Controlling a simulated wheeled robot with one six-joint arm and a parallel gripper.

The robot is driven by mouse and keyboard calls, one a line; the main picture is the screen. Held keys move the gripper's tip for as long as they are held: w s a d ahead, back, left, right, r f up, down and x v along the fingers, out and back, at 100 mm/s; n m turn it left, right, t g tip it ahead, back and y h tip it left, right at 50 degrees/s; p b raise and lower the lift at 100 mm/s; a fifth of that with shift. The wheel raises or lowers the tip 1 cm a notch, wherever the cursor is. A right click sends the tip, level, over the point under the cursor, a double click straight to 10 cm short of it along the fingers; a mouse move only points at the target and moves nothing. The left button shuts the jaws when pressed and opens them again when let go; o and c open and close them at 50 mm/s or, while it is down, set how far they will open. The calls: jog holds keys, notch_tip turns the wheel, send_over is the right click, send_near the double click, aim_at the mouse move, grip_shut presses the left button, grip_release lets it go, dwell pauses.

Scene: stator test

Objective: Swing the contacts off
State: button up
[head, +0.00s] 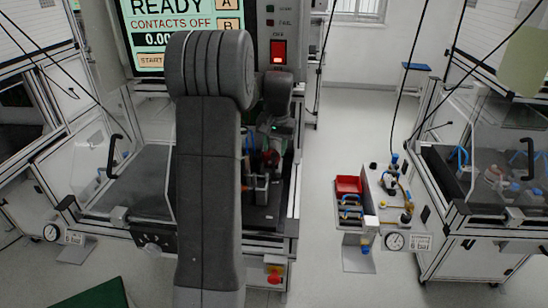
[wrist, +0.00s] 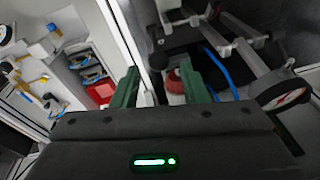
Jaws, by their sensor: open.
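The test station's screen (head: 180,24) in the head view reads "READY" and "CONTACTS OFF". My gripper (wrist: 158,68) has its two green fingers spread apart, with nothing held between them. A red knob (wrist: 174,82) on a pale body shows between the fingers, nearer the right one; I cannot tell whether it touches. Grey metal fixture arms (wrist: 235,42) and blue tubes (wrist: 222,72) lie beyond the right finger. In the head view my arm covers much of the station, and the contacts cannot be made out clearly.
A lit red switch (head: 279,51) sits beside the screen. A red bin (head: 348,185) and a small fixture stand (head: 388,205) are to the right. Clear covers (head: 130,180) flank the station. Floor between stations is open.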

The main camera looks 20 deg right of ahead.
notch_tip(320, 180, up, 9)
jog(key=s, duration=0.1)
jog(key=shift+s+b, duration=0.25)
jog(key=shift+b, duration=0.05)
jog(key=shift+a+f, duration=0.1)
